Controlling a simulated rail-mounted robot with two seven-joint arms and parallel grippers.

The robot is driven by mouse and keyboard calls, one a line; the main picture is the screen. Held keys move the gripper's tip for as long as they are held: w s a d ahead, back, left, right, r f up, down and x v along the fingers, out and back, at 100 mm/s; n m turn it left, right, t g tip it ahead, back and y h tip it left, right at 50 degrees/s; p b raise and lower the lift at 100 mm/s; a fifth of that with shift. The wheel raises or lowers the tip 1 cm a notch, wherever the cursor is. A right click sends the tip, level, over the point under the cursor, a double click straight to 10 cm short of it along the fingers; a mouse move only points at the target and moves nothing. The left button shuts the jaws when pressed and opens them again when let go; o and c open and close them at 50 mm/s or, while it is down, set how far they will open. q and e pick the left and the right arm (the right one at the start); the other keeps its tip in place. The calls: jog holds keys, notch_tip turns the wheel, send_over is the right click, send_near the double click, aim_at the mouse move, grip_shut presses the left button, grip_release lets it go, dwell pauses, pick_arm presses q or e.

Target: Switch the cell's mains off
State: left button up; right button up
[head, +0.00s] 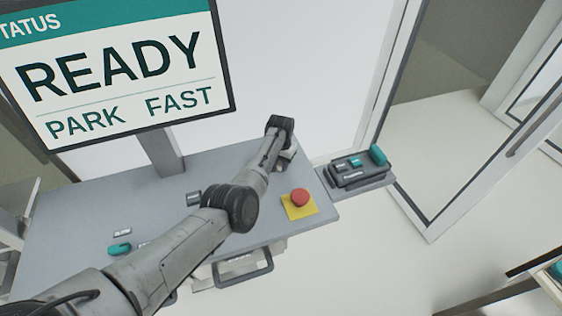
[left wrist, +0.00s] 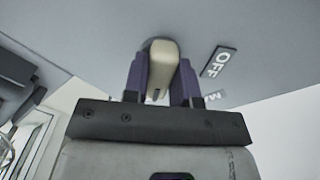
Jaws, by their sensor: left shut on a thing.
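The mains switch handle (left wrist: 162,58) is a pale, rounded grip on the grey panel in the left wrist view. My left gripper (left wrist: 162,78) is shut on it, with one dark purple finger on each side. An "OFF" label (left wrist: 218,62) is to the right of the handle, and a partly hidden label starting "MA" (left wrist: 207,97) is below it. In the head view my left gripper (head: 287,160) is at the far right part of the grey console, where my arm hides the handle. My right gripper is not in view.
A red push button (head: 299,197) on a yellow plate is close to my left gripper, on the console (head: 325,209). A screen (head: 120,70) reads "READY", "PARK" and "FAST". A teal knob (head: 119,249) is at left.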

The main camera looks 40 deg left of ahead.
pick_arm(q)
jog(key=shift+c, duration=0.5)
jog(key=n+p, duration=0.1)
jog(key=n, duration=0.7)
jog(key=shift+n+p, duration=0.3)
jog(key=shift+p, duration=0.1)
jog(key=n, duration=0.4)
jog(key=shift+n, duration=2.6)
